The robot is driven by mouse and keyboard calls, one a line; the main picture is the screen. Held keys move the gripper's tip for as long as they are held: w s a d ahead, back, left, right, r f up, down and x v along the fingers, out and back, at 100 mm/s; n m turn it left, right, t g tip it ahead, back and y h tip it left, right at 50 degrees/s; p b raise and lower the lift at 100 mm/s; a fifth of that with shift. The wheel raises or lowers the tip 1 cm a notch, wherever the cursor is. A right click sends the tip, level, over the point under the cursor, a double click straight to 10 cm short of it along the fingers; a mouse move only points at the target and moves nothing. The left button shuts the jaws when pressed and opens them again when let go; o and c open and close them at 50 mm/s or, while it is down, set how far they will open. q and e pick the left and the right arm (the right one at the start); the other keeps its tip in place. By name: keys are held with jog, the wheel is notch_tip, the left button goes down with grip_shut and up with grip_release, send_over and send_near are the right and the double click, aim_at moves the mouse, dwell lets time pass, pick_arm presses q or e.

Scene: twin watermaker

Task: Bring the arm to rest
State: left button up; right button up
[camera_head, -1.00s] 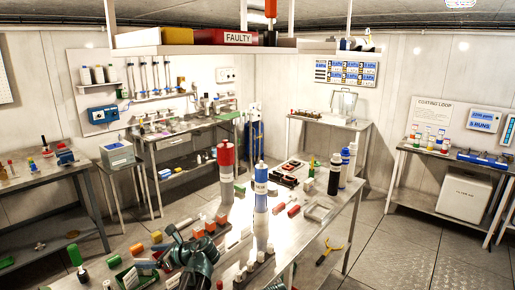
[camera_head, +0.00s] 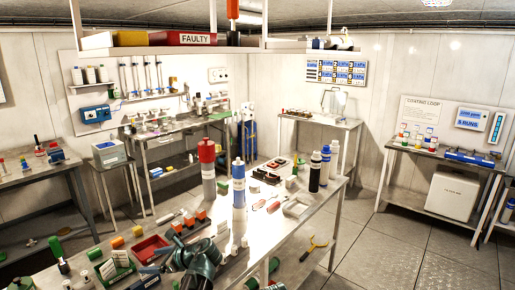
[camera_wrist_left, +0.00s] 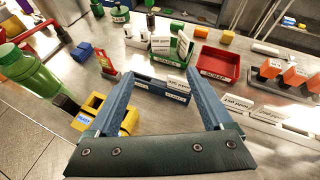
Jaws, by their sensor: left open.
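My left arm comes in over the front of the metal workbench (camera_head: 262,238) in the head view. My left gripper (camera_head: 152,263) is low over the bench's near left end. In the left wrist view the left gripper (camera_wrist_left: 160,85) has its two blue-grey fingers spread wide with nothing held. A blue labelled rack (camera_wrist_left: 165,90) shows beyond and between the fingers; I cannot tell the gap to it. My right gripper is not in view.
A red-capped cylinder (camera_head: 208,170) and a blue-white cylinder (camera_head: 239,200) stand upright on the bench.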

pick_arm(q)
jog(key=s+d+f+n+g+h+b, duration=0.1)
jog(key=s+d+f+n+h, duration=0.2)
jog(key=s+d+f+n, duration=0.2)
jog(key=s+d+f+n+g+h+b, duration=0.1)
jog(key=s+d+f+n+h, duration=0.3)
jog(key=s+d, duration=0.5)
jog(key=s+d+f+n+g+h+b, duration=0.2)
jog(key=s+d+f+n+h, duration=0.2)
jog(key=s+d+f+n, duration=0.3)
jog(key=d+f, duration=0.1)
jog(key=d, duration=0.4)
jog(key=shift+d+f+n+b, duration=0.15)
jog(key=shift+f+n+b, duration=0.05)
jog(key=shift+n+b, duration=0.2)
